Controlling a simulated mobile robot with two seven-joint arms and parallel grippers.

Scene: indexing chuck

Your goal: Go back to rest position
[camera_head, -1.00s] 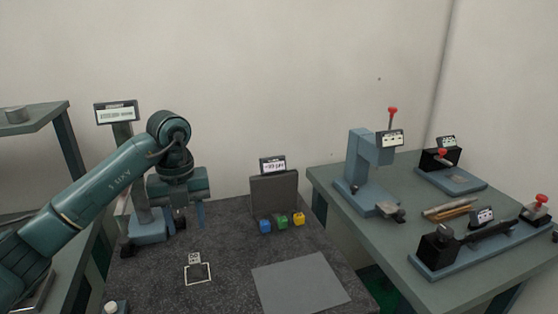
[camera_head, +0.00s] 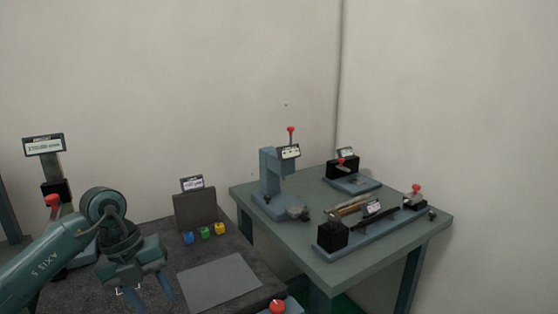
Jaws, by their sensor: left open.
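My left gripper (camera_head: 150,299) hangs at the lower left in the head view, above the dark worktable (camera_head: 240,262). Its fingers point down and are apart, with nothing seen between them. A white-outlined square on the worktable is partly hidden behind it. My right gripper is not in view.
Blue (camera_head: 188,238), green (camera_head: 205,232) and yellow (camera_head: 219,228) cubes sit before a grey block (camera_head: 195,209). A grey mat (camera_head: 220,281) lies empty. The green-grey side table (camera_head: 380,262) carries a blue press (camera_head: 272,180) and fixtures with red knobs. A display (camera_head: 43,146) stands left.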

